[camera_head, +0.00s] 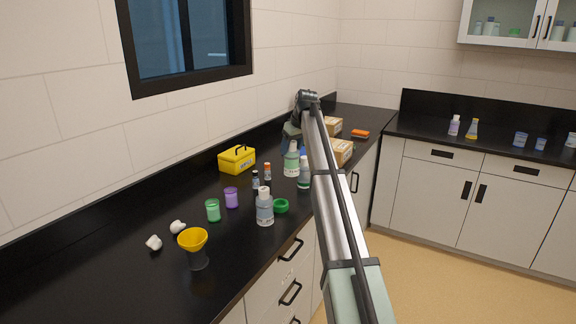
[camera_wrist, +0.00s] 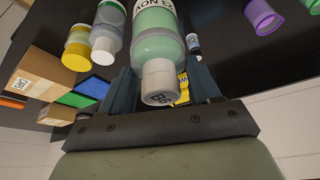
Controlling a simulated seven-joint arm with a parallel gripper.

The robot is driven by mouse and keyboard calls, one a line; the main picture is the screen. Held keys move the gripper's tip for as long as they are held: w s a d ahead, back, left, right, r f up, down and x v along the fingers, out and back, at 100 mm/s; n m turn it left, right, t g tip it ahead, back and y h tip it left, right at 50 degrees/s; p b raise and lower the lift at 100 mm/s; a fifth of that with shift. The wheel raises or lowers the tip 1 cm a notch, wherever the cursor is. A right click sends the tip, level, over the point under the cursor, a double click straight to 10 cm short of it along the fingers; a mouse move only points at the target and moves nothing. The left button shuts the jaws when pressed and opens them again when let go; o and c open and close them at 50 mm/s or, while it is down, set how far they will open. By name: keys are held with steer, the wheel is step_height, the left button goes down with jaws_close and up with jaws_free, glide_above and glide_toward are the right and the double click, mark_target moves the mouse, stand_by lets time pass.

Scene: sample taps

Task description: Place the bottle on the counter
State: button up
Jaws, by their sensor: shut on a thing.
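A bottle (camera_head: 291,160) with green contents and a white label stands upright below my gripper (camera_head: 292,137). In the wrist view my gripper (camera_wrist: 163,82) is shut on this bottle (camera_wrist: 157,22), with its white cap (camera_wrist: 160,82) towards the camera and the fingers on both sides near its neck. The black counter (camera_head: 110,225) is beneath it. The bottle's base is at or close to the counter; I cannot tell whether it touches.
Another bottle (camera_head: 304,175) is close on the right, and a third (camera_head: 265,208) stands in front. Small bottles (camera_head: 267,171), a purple cup (camera_head: 231,198), a green cup (camera_head: 213,211), a yellow funnel (camera_head: 193,240) and a yellow toolbox (camera_head: 237,160) crowd the counter. Cardboard boxes (camera_head: 342,152) lie behind my arm.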

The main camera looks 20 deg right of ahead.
mark_target(297, 156)
steer(key=shift+d+f, duration=0.2)
steer(key=shift+d, duration=0.05)
steer(key=shift+f, duration=4.75)
steer(key=o, duration=1.6)
steer(key=shift+f, duration=0.15)
steer(key=v, duration=1.2)
steer(key=shift+s, duration=0.1)
